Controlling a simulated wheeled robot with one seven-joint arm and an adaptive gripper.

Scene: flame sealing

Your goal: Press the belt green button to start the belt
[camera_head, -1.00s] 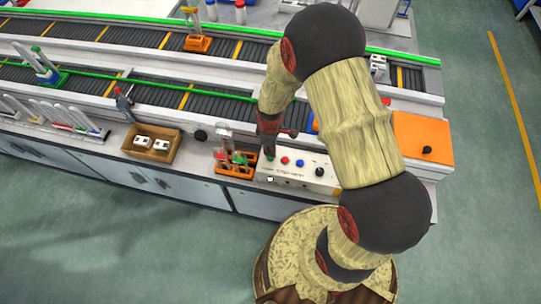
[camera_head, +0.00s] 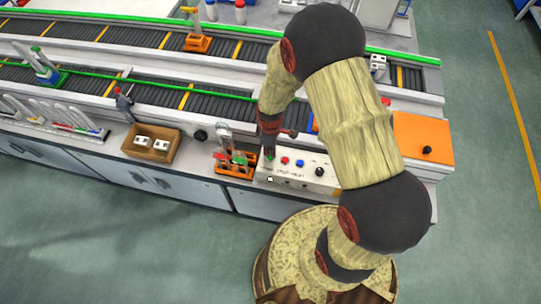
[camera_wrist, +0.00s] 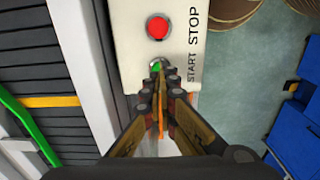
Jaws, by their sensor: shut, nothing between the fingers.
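The white control box (camera_head: 315,182) stands at the front edge of the bench, beneath my gripper (camera_head: 269,152). In the wrist view the green button (camera_wrist: 155,67) shows beside the START label, partly hidden by my fingertips. My gripper (camera_wrist: 160,76) is shut and empty, with its tips pointing down at the green button. The tips overlap the button in the picture; I cannot tell whether they touch it. The red button (camera_wrist: 157,27) sits beside STOP and is clear of the fingers.
The conveyor belt (camera_head: 150,92) runs behind the box. An orange rack (camera_head: 235,170) with tubes stands just left of the box, close to my gripper. A brown bin (camera_head: 172,158) is farther left. A blue button (camera_head: 300,163) and a black knob (camera_head: 320,171) are on the box.

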